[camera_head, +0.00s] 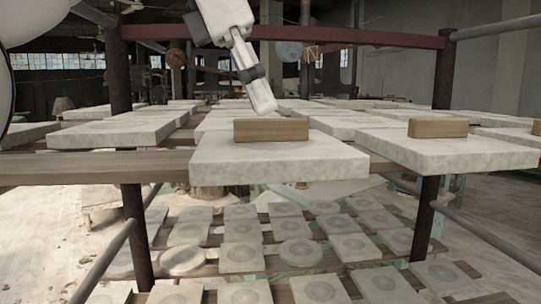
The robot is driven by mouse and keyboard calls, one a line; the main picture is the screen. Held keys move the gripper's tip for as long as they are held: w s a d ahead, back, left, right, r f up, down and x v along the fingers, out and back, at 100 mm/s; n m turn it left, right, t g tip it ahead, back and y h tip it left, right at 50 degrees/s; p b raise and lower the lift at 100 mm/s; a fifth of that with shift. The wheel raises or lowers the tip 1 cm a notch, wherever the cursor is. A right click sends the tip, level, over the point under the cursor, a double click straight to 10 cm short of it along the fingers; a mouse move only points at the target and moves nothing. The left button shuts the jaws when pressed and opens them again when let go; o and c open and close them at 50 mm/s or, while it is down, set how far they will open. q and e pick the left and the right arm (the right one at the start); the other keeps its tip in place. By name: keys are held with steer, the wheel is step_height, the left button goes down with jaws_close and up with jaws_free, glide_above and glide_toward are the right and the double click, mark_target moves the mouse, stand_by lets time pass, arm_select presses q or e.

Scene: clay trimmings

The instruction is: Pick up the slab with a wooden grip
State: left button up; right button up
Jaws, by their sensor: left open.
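A pale slab (285,167) with a wooden grip (271,130) on its top lies flat at the front middle of the rack. A second pale slab (450,152) with a wooden grip (437,128) lies to its right. My left gripper (262,105) comes down from the top of the view, just above and behind the nearer wooden grip in the picture. It is open, though its fingers overlap in this view. It holds nothing. Whether it touches the grip is hard to tell, but a small gap seems to show. My right gripper is not in view.
Several more slabs lie on the rack behind, one at the left (105,134). Rusty posts (136,225) and a red crossbar (330,36) frame the rack. A lower shelf holds several square tiles (241,257). Open space shows above the front slabs.

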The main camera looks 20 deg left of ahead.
mark_target(270, 119)
arm_select(q)
steer(key=f, duration=0.1)
steer(key=w+d+f, duration=0.1)
steer(key=w+f, duration=0.1)
steer(key=shift+d+f, duration=0.15)
steer(key=shift+f, duration=0.25)
steer(key=shift+w, duration=0.25)
steer(key=shift+s+b, duration=0.3)
steer(key=shift+s, duration=0.25)
jaws_close()
